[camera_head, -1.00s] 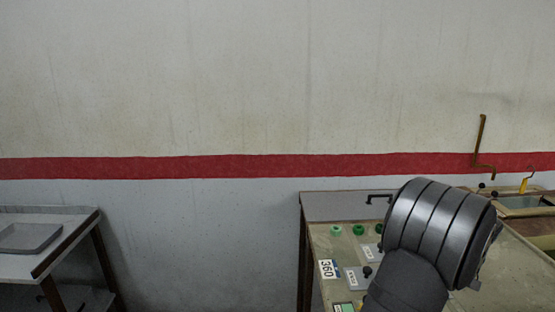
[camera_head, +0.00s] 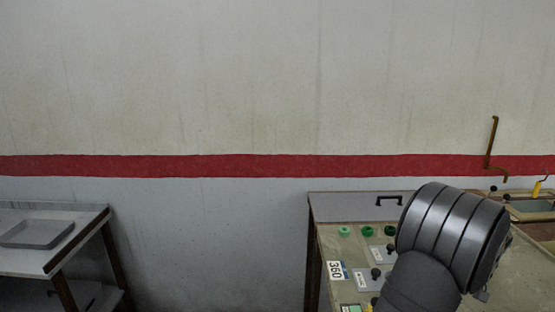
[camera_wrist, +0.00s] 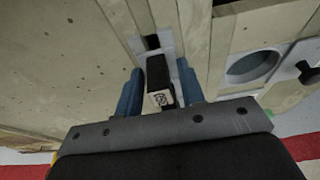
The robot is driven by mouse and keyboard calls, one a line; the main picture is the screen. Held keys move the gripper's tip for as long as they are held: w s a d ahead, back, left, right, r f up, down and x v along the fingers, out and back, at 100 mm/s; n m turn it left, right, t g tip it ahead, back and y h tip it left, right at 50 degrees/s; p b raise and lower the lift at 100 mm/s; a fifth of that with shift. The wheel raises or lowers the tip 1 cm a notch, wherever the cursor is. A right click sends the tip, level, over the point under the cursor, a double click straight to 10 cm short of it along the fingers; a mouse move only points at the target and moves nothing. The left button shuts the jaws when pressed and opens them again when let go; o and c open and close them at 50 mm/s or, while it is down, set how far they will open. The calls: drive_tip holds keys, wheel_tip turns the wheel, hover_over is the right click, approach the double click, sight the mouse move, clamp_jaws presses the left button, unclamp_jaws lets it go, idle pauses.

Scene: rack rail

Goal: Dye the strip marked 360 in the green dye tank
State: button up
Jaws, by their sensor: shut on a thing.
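In the wrist view, my gripper (camera_wrist: 160,72) has two blue fingers closed on a black block (camera_wrist: 157,72) with a small white label. The mark on the label is too small to read surely. What hangs from the block, if anything, is hidden. In the head view my gripper is out of sight behind my dark arm link. A white label reading 360 (camera_head: 335,271) lies on the console top at lower right. No strip and no green tank can be told for sure.
The console (camera_head: 330,240) carries several green round parts (camera_head: 367,231), black knobs and a black handle (camera_head: 389,200). Behind it at right are a brown bent rod (camera_head: 491,145) and a basin (camera_head: 530,206). A table with a grey tray (camera_head: 38,234) stands at left. A round opening (camera_wrist: 250,66) shows in the wrist view.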

idle(0.6)
drive_tip(key=shift+r, duration=5.55)
drive_tip(key=s+a+r, duration=0.1)
drive_tip(key=s+a, duration=0.8)
drive_tip(key=a, duration=0.3)
drive_tip(key=shift+s+a, duration=0.25)
